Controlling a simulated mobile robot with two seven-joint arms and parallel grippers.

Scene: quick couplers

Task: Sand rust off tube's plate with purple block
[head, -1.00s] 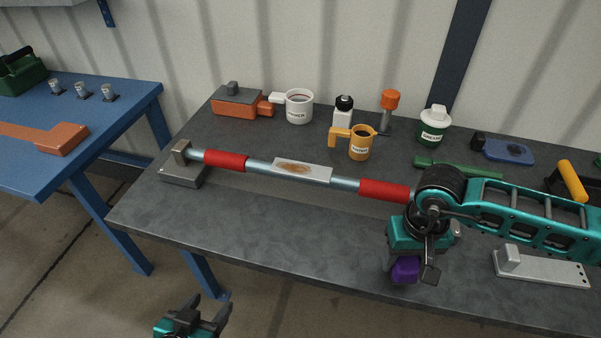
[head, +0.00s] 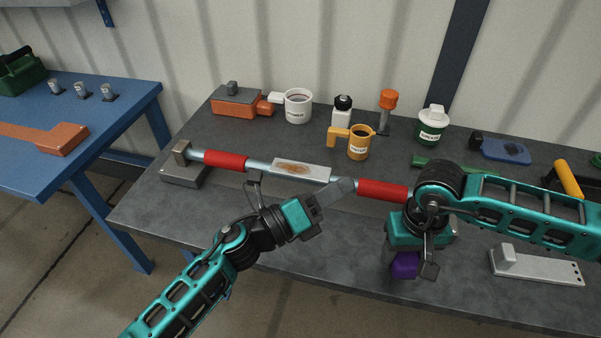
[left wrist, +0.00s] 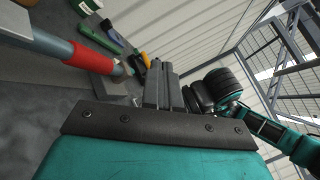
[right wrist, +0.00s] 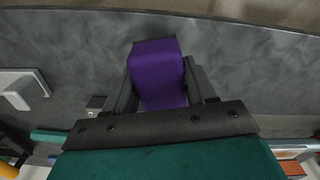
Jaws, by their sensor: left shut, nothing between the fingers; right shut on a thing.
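The steel tube (head: 257,166) with two red sleeves lies across the dark table, its left end at a grey block stand (head: 183,175). Its pale plate (head: 318,173) carries a brown rust patch (head: 293,168). My left gripper (head: 347,187) is shut and empty, its tips near the tube just right of the plate; whether they touch it I cannot tell. In the left wrist view the shut fingers (left wrist: 160,85) show beside a red sleeve (left wrist: 90,58). My right gripper is shut on the purple block (head: 404,265), near the table's front edge; the right wrist view shows the block (right wrist: 158,75) between its fingers.
Behind the tube stand an orange vise-like tool (head: 236,104), a white mug (head: 298,106), a black-capped bottle (head: 342,112), a yellow mug (head: 358,143) and a green-and-white container (head: 432,124). A grey bracket (head: 540,266) lies at right. The front left of the table is clear.

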